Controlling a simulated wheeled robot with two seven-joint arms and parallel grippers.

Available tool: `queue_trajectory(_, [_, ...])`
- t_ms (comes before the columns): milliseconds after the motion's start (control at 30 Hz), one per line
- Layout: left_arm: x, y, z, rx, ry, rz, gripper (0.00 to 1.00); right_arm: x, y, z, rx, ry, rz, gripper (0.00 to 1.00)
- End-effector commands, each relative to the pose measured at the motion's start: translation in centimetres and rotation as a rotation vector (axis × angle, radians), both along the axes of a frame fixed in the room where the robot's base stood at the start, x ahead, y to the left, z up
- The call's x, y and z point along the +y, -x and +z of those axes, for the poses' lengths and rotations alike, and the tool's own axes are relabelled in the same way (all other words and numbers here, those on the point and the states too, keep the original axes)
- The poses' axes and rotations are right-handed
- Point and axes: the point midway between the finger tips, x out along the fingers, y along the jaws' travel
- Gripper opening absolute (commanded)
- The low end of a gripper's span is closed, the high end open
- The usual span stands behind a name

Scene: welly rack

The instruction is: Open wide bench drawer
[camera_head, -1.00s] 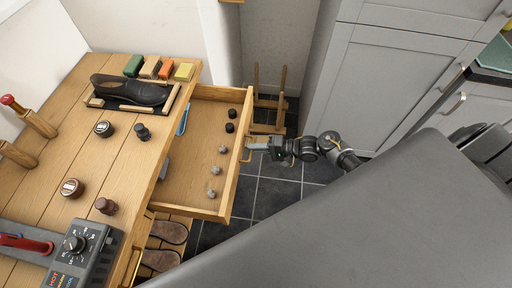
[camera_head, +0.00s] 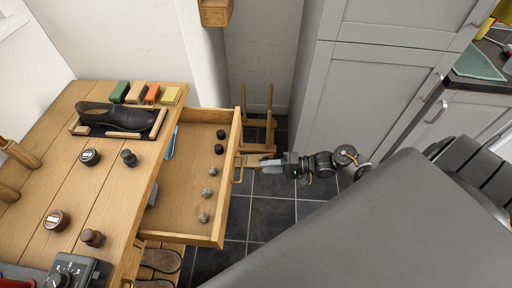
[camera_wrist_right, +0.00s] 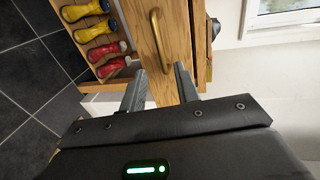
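The wide bench drawer (camera_head: 190,185) is pulled well out from under the wooden bench top (camera_head: 110,185). Its front carries a brass handle (camera_head: 238,168), which also shows in the right wrist view (camera_wrist_right: 156,38). My right gripper (camera_head: 246,161) is at the handle, just outside the drawer front. In the right wrist view its two fingers (camera_wrist_right: 160,72) are spread apart, with the handle's near end between them and clear gaps beside it. My left gripper is not in view.
Several small dark and grey round items (camera_head: 212,171) lie in the drawer. A dark shoe (camera_head: 115,116), brushes and knobs stand on the bench. Grey cabinets (camera_head: 360,100) stand to the right. A wooden stand (camera_head: 256,148) is behind my gripper. Dark tiled floor (camera_head: 265,215) is clear beside the drawer.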

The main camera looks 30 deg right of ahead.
Motion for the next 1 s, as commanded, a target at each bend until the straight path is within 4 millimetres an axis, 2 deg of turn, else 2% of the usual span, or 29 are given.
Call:
queue_trajectory(100, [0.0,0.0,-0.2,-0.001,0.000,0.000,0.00,-1.2,0.9,0.2,0.000,0.002,-0.001,0.32])
queue_trajectory(233, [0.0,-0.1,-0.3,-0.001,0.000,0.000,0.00,-1.8,1.3,0.4,-0.001,0.001,-0.001,0.32])
queue_trajectory(833, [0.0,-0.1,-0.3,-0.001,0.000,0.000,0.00,-1.9,1.3,0.5,-0.007,0.004,0.001,0.32])
queue_trajectory(933, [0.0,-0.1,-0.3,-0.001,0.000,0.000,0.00,-1.9,1.3,0.3,-0.059,0.055,0.015,0.32])
queue_trajectory(1000, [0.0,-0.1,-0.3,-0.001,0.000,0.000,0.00,-2.6,0.9,-0.4,-0.139,0.158,0.015,0.32])
